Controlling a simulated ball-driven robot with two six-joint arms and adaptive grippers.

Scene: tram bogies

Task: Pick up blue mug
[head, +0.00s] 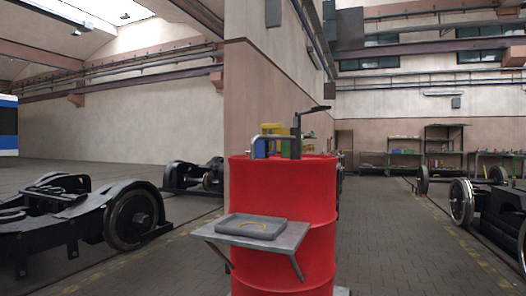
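A small blue object (259,149), which looks like the blue mug, stands near the left side of the top of a red drum (290,205). It is too small for me to make out its handle clearly. Yellow and green items (273,129) are close beside and behind it, and a dark upright item (296,144) stands to its right. Neither of my grippers is in the head view.
A grey shelf (210,233) with a shallow grey tray (250,227) juts from the drum's front. A black bogie (60,210) stands at left, and wheelsets (462,201) stand at right. The paved floor (400,250) right of the drum is clear.

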